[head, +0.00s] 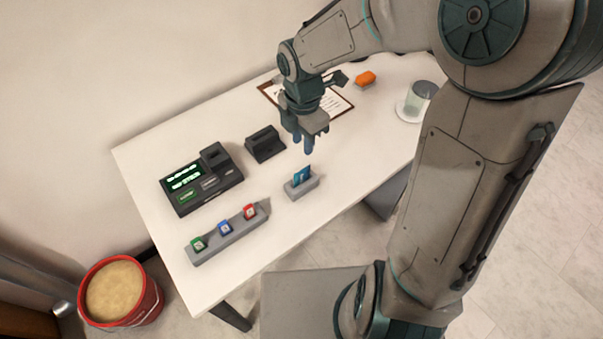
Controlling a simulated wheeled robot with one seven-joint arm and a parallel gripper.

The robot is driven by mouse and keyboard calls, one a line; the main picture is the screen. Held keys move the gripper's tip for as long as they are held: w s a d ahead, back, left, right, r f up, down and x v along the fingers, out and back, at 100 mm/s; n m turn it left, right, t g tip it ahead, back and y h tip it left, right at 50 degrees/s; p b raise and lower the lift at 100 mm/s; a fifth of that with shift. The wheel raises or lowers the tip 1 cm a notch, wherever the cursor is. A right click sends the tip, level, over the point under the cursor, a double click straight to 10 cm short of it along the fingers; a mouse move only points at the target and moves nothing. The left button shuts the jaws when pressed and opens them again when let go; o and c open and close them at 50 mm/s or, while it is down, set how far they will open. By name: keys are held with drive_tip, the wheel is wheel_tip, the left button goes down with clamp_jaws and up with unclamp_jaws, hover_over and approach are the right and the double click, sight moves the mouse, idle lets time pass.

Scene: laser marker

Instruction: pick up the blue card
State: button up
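The blue card (302,173) stands upright in a small grey holder (301,189) near the front edge of the white table. My gripper (303,148) points down, just above and slightly behind the card in the picture. Its blue-tipped fingers seem apart from the card and nothing shows between them. The exact gap between the fingers is hard to make out at this size.
A dark terminal with a green display (201,180) and a black stand (265,144) are to the left. A grey rack (232,237) holds green, blue and red pieces. A clipboard (335,103), an orange object (365,78) and a glass (420,97) are behind. A red bucket (120,290) is on the floor.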

sight(302, 173)
wheel_tip(302, 173, down, 13)
drive_tip(key=b, duration=0.2)
drive_tip(key=shift+s+a+b, duration=0.1)
drive_tip(key=shift+s+b, duration=0.05)
drive_tip(key=shift+b, duration=0.2)
clamp_jaws()
